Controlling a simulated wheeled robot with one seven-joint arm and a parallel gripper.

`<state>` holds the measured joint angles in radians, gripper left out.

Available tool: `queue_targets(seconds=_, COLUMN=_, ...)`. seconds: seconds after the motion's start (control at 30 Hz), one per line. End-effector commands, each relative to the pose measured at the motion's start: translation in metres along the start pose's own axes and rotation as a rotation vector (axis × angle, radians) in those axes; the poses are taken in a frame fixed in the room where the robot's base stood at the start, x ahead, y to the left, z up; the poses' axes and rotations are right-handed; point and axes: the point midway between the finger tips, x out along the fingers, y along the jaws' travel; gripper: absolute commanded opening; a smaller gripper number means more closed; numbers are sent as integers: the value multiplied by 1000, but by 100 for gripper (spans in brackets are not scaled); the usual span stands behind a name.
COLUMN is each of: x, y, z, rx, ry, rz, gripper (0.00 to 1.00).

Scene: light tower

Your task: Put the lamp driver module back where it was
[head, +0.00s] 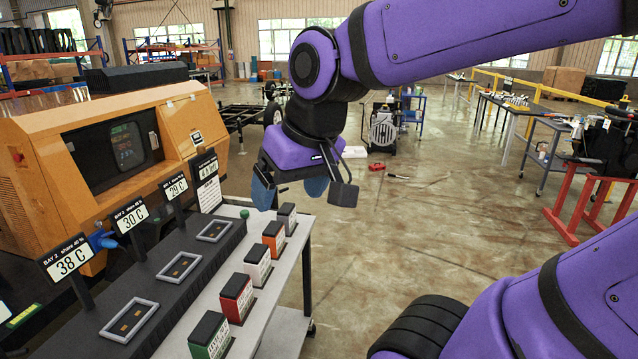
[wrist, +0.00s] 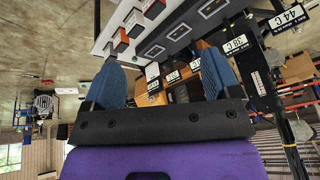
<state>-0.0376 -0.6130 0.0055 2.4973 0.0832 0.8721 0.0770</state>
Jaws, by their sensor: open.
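My gripper (head: 290,192) is open and empty above the bench's far end, beyond the grey module. Its blue fingers are spread apart in the wrist view (wrist: 160,65).
Upright signs reading 38 C (head: 68,258), 30 C (head: 130,216) and 29 C (head: 176,186) stand along the ledge, with another farther back (head: 206,166). An orange cabinet with a screen (head: 110,150) stands behind them. Open floor (head: 400,230) lies right of the bench.

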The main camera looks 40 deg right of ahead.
Motion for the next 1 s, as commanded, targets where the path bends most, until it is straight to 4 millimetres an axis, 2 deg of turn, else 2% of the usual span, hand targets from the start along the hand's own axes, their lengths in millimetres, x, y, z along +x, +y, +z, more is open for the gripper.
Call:
queue_targets(seconds=0.1, x=-17, y=12, z=16, rx=-47, ry=49, rz=36, gripper=83)
queue_targets(seconds=0.3, x=-27, y=21, z=29, rx=-89, ry=79, rz=69, gripper=83)
queue_targets(seconds=1.0, x=-28, y=21, z=29, rx=-92, ry=81, rz=71, gripper=83)
